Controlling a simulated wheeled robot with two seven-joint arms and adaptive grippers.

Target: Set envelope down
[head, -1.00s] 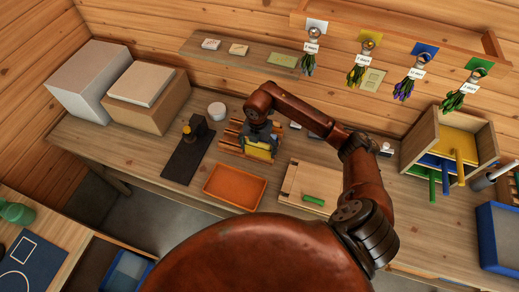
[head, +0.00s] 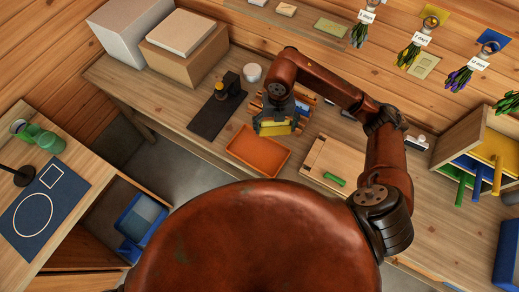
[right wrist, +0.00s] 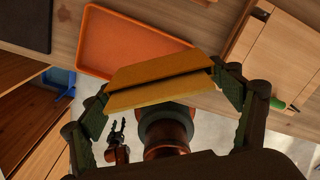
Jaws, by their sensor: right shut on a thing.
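My right gripper (head: 274,123) is shut on a yellow envelope (head: 273,129), just behind the orange tray (head: 233,149) on the long bench. In the right wrist view the yellow envelope (right wrist: 160,72) spans between the fingers of my right gripper (right wrist: 165,95), with the empty orange tray (right wrist: 88,45) beyond it. The envelope looks held off the bench; its exact height is unclear. My left gripper (right wrist: 116,130) is small and far below in the right wrist view, its fingers apart and empty. It is outside the head view.
A wooden rack (head: 304,109) is partly hidden behind my right gripper. A dark mat with a stamp-like tool (head: 222,100) lies left, and a wooden board with a green handle (head: 333,180) right. Boxes (head: 188,50) stand at back left. A side desk holds a blue mat (head: 45,210).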

